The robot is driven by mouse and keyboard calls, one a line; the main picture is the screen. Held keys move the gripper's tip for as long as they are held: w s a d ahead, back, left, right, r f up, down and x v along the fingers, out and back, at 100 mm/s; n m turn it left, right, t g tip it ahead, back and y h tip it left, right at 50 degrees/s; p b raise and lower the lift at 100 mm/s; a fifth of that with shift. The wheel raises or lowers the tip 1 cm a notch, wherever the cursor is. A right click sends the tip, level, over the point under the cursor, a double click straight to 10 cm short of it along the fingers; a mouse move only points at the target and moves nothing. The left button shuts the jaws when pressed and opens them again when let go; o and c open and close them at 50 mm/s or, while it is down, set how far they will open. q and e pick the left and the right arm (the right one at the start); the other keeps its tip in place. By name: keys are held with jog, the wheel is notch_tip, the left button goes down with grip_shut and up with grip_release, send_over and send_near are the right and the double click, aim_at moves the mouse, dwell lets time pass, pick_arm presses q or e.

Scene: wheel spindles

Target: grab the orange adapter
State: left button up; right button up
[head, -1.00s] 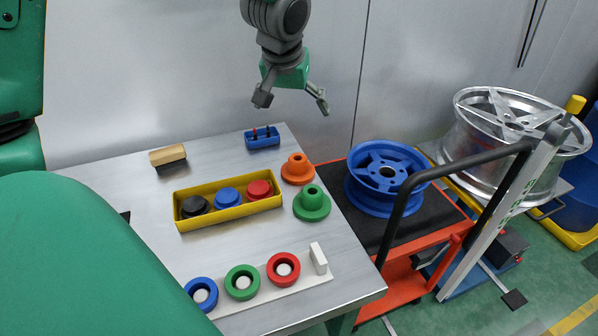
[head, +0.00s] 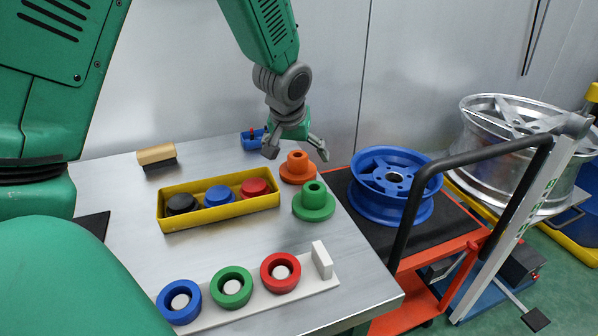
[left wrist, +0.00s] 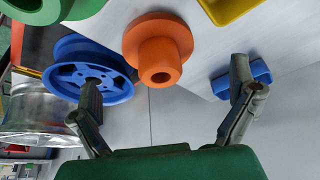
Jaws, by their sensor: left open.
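The orange adapter (head: 298,168) stands upright on the table near its right edge, a flanged base with a narrower hub and a hole. My left gripper (head: 296,154) is open and empty, with its fingers spread just above and behind the adapter in the head view. In the left wrist view the orange adapter (left wrist: 158,52) shows beyond the fingertips, roughly between them, and looks apart from both. The left gripper also shows in that view (left wrist: 170,92). My right gripper is not in view.
A green adapter (head: 314,202) stands close in front. A yellow tray (head: 219,213) with black, blue and red pieces lies left. A small blue holder (head: 251,141) is behind. A blue wheel (head: 391,186) rests on the cart to the right. Rings stand on a white strip (head: 254,296).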

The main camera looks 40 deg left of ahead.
aim_at(298, 167)
pick_arm(q)
jog(key=b+x, duration=0.2)
jog(key=x, duration=0.3)
jog(key=shift+f, duration=0.3)
jog(key=shift+r, duration=0.1)
jog(key=shift+d, duration=0.1)
jog(key=c, duration=1.4)
